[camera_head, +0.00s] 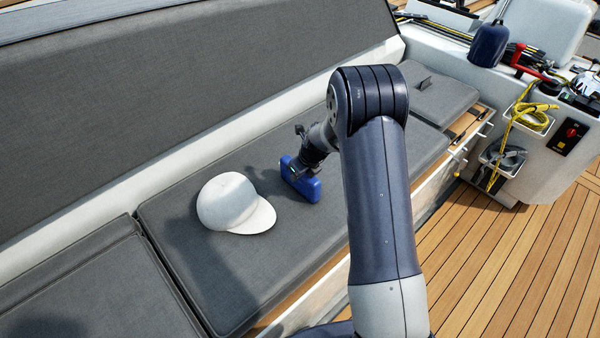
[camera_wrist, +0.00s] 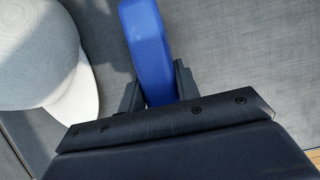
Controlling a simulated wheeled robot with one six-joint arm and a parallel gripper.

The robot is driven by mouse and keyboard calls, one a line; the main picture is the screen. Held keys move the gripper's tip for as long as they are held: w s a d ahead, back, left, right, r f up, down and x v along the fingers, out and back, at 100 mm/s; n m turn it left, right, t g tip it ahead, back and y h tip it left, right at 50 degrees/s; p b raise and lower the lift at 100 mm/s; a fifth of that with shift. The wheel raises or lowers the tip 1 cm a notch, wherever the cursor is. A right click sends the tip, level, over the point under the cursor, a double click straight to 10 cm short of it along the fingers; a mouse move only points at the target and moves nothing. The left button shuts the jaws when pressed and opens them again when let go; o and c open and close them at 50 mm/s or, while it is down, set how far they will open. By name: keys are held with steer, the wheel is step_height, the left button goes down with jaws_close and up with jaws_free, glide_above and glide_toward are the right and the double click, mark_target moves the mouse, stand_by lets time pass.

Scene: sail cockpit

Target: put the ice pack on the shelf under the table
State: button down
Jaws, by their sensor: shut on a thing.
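The blue ice pack (camera_head: 301,182) is on or just above the grey seat cushion, to the right of a white cap; I cannot tell whether it touches the cushion. My gripper (camera_head: 306,169) is shut on the ice pack. In the wrist view the ice pack (camera_wrist: 150,50) stands up between the two dark fingers of my gripper (camera_wrist: 158,88). My arm hides part of the bench behind it. The table and its shelf are not in view.
The white cap (camera_head: 228,201) lies close beside the ice pack on the cushion (camera_head: 270,255). A grey backrest (camera_head: 180,85) rises behind. The wooden deck (camera_head: 510,265) at the right is clear. A white console (camera_head: 550,150) with yellow rope stands at the far right.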

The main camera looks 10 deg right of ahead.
steer(key=shift+r, duration=0.1)
steer(key=c, duration=1)
jaws_free()
steer(key=shift+c, duration=0.2)
